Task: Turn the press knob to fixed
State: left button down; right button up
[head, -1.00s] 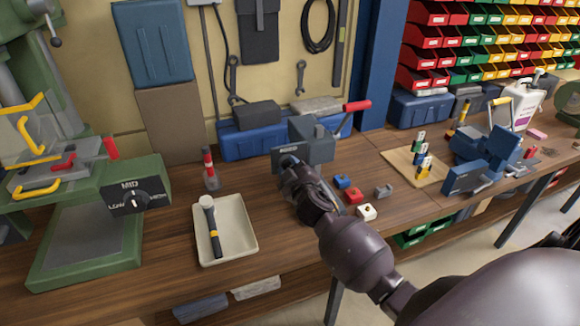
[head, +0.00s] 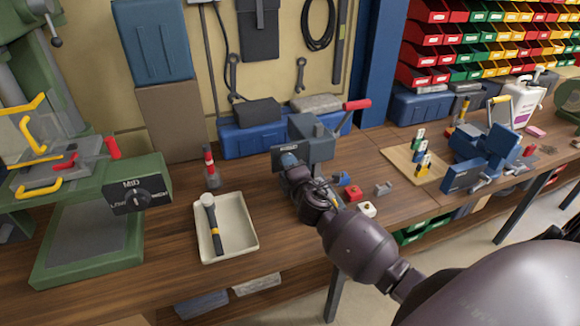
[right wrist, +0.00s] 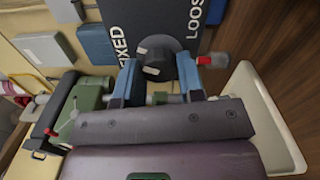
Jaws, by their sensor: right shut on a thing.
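The grey-blue press (head: 318,147) with a red-tipped lever stands at the back middle of the bench. Its dark front panel (right wrist: 160,14) fills the top of the right wrist view, with FIXED lettered on the left and LOOSE on the right. The black press knob (right wrist: 157,58) sits between these words; which word it points to is unclear. My right gripper (right wrist: 158,80) has its blue-tipped fingers on both sides of the knob, shut on it. In the head view the right gripper (head: 288,162) is at the panel and hides the knob. My left gripper is not in view.
A tray (head: 245,240) with a hammer lies left of my right arm. Small red, white and grey blocks lie right of it. A green machine (head: 100,235) with a LOW/MID/HIGH dial stands at left, a blue vise (head: 483,155) at right. Bench front is mostly clear.

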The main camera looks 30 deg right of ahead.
jog(key=n, duration=0.4)
jog(key=shift+n, duration=0.4)
dwell(0.4)
jog(key=o, duration=0.9)
jog(key=b+v, duration=0.1)
jog(key=v, duration=0.9)
jog(key=shift+s, duration=0.4)
